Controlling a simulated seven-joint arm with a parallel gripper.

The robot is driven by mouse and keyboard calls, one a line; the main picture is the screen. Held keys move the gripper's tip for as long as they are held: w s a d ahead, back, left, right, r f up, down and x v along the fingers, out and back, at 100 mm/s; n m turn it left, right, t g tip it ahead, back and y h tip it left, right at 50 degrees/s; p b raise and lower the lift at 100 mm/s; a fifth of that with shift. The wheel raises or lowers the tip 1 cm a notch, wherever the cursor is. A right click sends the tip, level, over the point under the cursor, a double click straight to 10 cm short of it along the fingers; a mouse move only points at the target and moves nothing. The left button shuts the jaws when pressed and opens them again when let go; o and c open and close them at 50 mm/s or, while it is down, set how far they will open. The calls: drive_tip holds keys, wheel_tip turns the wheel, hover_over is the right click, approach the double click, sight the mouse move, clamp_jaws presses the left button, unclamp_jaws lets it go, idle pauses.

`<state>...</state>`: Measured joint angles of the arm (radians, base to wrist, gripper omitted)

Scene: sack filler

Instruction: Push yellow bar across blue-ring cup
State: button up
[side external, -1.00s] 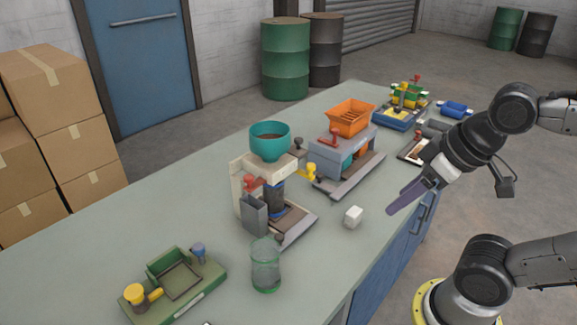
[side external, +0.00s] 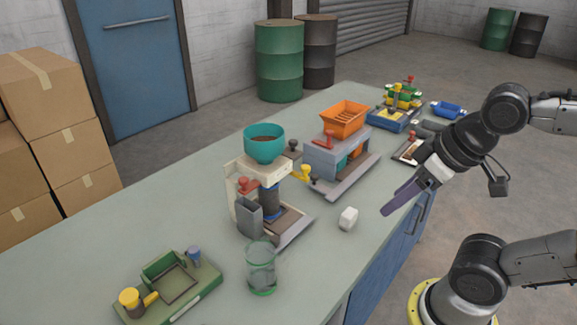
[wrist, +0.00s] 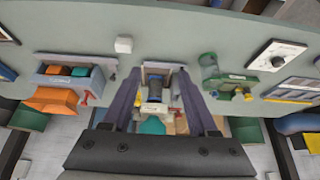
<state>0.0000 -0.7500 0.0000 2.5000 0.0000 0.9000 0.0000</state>
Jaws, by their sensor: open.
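The sack filler (side external: 245,176) stands mid-bench, with a teal hopper bowl (side external: 265,143) on top. A dark cup with blue on it (side external: 268,202) sits beneath the hopper. It also shows in the wrist view (wrist: 155,91), between my fingers in the picture. A small yellow piece (side external: 304,172), which may be the yellow bar, sticks out at the filler's right. Its exact shape is too small to tell. My gripper (side external: 387,210) has long purple fingers. They are open and empty, to the right of the filler and apart from it. In the wrist view my gripper (wrist: 158,72) points toward the filler.
A white block (side external: 348,218) lies between the filler and my gripper. A clear green-tinted jar (side external: 261,270) and a green fixture (side external: 185,278) stand at the front left. A grey machine with an orange hopper (side external: 343,118) stands behind. Bare bench lies left of the filler.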

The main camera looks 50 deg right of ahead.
drive_tip(key=w+d+r+m+g, duration=0.1)
drive_tip(key=w+r+g, duration=0.2)
drive_tip(key=w+r, duration=0.75)
drive_tip(key=m+g, duration=0.2)
drive_tip(key=g, duration=0.1)
hover_over(305, 166)
wheel_tip(305, 166, down, 2)
wheel_tip(305, 166, down, 14)
drive_tip(key=shift+r, duration=0.2)
